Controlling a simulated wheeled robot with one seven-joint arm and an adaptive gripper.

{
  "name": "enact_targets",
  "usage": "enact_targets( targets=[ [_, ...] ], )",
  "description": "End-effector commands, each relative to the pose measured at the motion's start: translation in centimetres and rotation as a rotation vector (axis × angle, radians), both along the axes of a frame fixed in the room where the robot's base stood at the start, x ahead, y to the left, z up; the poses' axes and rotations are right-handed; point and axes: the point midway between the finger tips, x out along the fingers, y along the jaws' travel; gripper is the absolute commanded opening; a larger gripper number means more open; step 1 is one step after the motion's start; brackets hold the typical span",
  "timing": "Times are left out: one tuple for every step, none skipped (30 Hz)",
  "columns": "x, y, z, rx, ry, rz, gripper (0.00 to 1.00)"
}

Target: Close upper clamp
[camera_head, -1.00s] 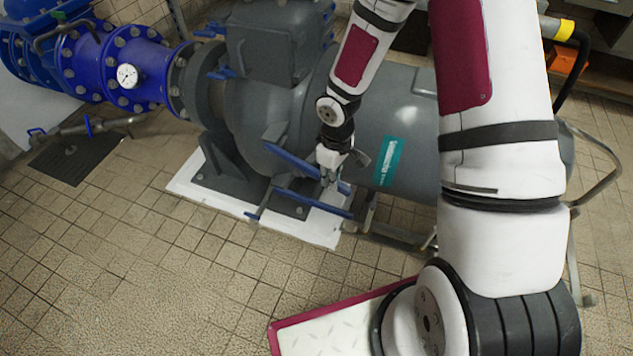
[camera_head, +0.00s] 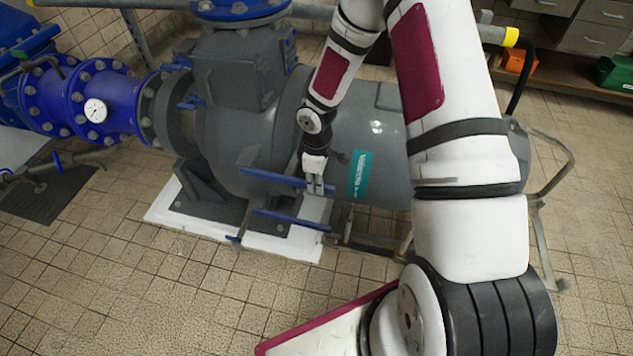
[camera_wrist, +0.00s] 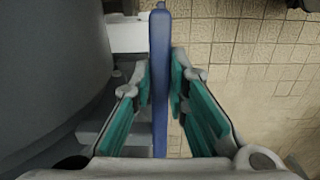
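The upper clamp shows as a blue bar-shaped handle (camera_head: 268,178) on the near side of the grey pump. In the head view it slopes slightly down to the right, nearly parallel to the lower blue clamp handle (camera_head: 288,219) beneath it. My gripper (camera_head: 315,187) is at the right end of the upper handle. In the wrist view the blue handle (camera_wrist: 160,40) runs lengthwise between the teal pads of my gripper (camera_wrist: 161,88). The pads sit close against both sides of the bar near their tips. The clamp's pivot is not clear.
The large grey pump body (camera_head: 235,140) is right behind the handles, on a white base plate (camera_head: 180,222). Blue flanged pipework with a gauge (camera_head: 95,110) is at the left. A metal tube frame (camera_head: 560,170) stands at the right. The tiled floor in front is clear.

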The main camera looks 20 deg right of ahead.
Motion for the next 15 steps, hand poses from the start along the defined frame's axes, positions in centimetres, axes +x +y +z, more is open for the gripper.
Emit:
enact_targets(
  targets=[
    [0.16, 0.14, 0.05, 0.002, -0.004, 0.0, 0.24],
    [0.15, 0.15, 0.04, 0.002, -0.004, 0.0, 0.31],
    [0.14, 0.15, 0.04, 0.002, -0.003, 0.0, 0.35],
    [0.12, 0.13, 0.04, 0.002, -0.003, 0.0, 0.35],
    [0.12, 0.12, 0.04, 0.002, -0.003, 0.0, 0.35],
    [0.1, 0.12, 0.03, 0.002, -0.003, 0.0, 0.35],
    [0.09, 0.11, 0.03, 0.002, -0.003, 0.0, 0.35],
    [0.08, 0.1, 0.03, 0.002, -0.003, 0.0, 0.35],
    [0.08, 0.09, 0.03, 0.001, -0.002, -0.001, 0.35],
    [0.07, 0.08, 0.03, 0.001, -0.002, -0.001, 0.35],
    [0.07, 0.08, 0.04, 0.001, -0.002, -0.001, 0.35],
    [0.07, 0.07, 0.13, 0.001, -0.002, -0.001, 0.35],
    [0.09, 0.07, 0.24, 0.001, -0.002, -0.001, 0.35],
    [0.11, 0.05, 0.43, 0.001, -0.003, -0.001, 0.35],
    [0.14, 0.03, 0.78, 0.0, -0.004, -0.001, 0.35]
  ],
)
